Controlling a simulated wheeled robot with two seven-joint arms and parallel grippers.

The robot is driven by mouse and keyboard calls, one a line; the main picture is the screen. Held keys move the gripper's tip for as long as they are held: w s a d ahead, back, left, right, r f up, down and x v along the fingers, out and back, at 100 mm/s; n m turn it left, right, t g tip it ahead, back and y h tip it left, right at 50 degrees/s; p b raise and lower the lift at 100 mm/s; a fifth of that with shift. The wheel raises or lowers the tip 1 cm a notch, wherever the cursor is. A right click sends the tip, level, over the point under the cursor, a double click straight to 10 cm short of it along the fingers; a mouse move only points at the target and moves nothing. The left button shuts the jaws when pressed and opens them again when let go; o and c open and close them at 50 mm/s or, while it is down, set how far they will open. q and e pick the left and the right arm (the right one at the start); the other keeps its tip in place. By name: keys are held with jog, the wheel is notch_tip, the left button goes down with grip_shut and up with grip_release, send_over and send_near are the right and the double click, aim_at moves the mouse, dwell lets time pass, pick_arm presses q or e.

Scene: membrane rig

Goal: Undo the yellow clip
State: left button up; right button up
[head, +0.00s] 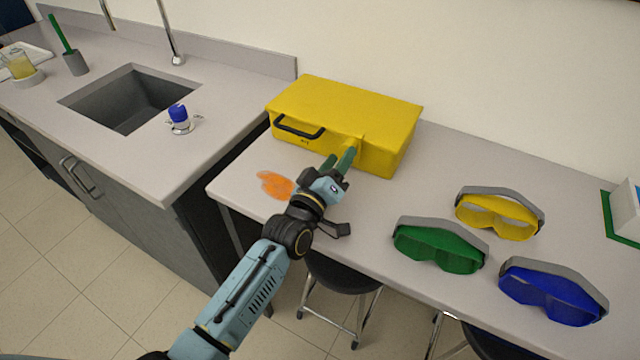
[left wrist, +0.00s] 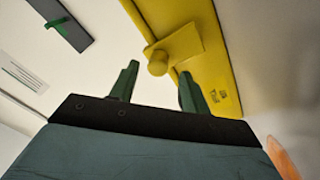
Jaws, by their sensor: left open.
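A yellow case (head: 345,105) stands closed on the bench against the wall. The yellow clip (head: 352,145) is on its front face, right of the black handle (head: 300,128), and is partly hidden by my gripper. In the left wrist view the clip is a flat plate (left wrist: 185,45) with a round knob (left wrist: 157,63). My left gripper (head: 339,160) is in front of the case, open, with green fingers. In the left wrist view its fingertips (left wrist: 159,75) lie on either side of the knob; I cannot tell whether they touch it. My right gripper is not in view.
Green (head: 440,248), yellow (head: 497,217) and blue (head: 552,293) goggles lie on the bench to the right. An orange spill (head: 275,184) lies left of my gripper. A sink (head: 130,98) and a blue-capped item (head: 179,115) are on the left counter. Stools stand below the bench.

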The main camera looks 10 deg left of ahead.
pick_arm(q)
jog(key=v, duration=1.1)
jog(key=shift+s, duration=0.1)
